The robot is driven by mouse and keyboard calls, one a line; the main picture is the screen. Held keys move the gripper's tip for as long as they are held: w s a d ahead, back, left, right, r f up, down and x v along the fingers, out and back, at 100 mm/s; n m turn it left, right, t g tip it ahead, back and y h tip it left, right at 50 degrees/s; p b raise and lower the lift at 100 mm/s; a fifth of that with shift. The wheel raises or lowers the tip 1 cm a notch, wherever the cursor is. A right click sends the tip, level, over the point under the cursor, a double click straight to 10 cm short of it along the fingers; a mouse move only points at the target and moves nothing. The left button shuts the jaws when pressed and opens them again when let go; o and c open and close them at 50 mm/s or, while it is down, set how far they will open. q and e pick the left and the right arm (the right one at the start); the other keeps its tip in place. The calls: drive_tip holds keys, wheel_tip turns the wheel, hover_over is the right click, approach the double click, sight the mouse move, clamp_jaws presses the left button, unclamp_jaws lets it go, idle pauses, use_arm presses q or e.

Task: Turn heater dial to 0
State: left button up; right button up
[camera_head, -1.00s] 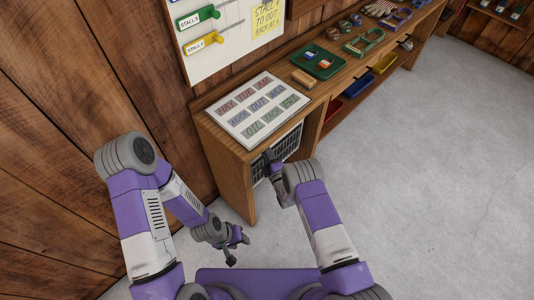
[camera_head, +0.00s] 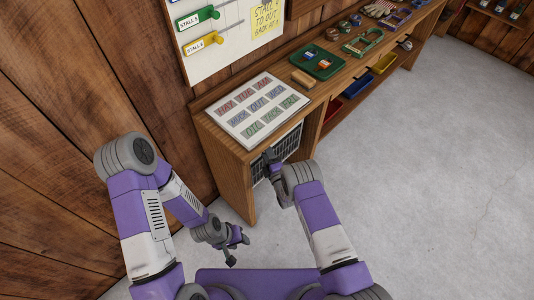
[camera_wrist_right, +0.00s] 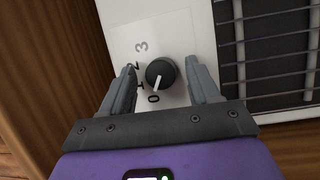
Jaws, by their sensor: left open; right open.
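The heater dial (camera_wrist_right: 161,73) is a round black knob with a white pointer on a white panel (camera_wrist_right: 125,35) in the right wrist view. Its pointer aims down and slightly left, at or very close to the printed 0. My right gripper (camera_wrist_right: 160,72) is open, one finger on each side of the dial, with a visible gap to each. In the head view, the heater (camera_head: 287,147) shows as a dark grille under the bench, and my right arm hides the dial. My left gripper (camera_head: 238,241) is open and empty, low beside the bench.
The wooden bench (camera_head: 240,175) encloses the heater; its side panel also shows in the wrist view. A letter board (camera_head: 243,133), a wooden block (camera_head: 303,79) and a green tray (camera_head: 335,66) lie on top. The grey floor to the right is clear.

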drive_tip(key=p+v, duration=0.2)
drive_tip(key=v, duration=0.5)
drive_tip(key=shift+s+p, duration=0.3)
drive_tip(key=shift+p, duration=0.05)
drive_tip(key=shift+d, duration=0.15)
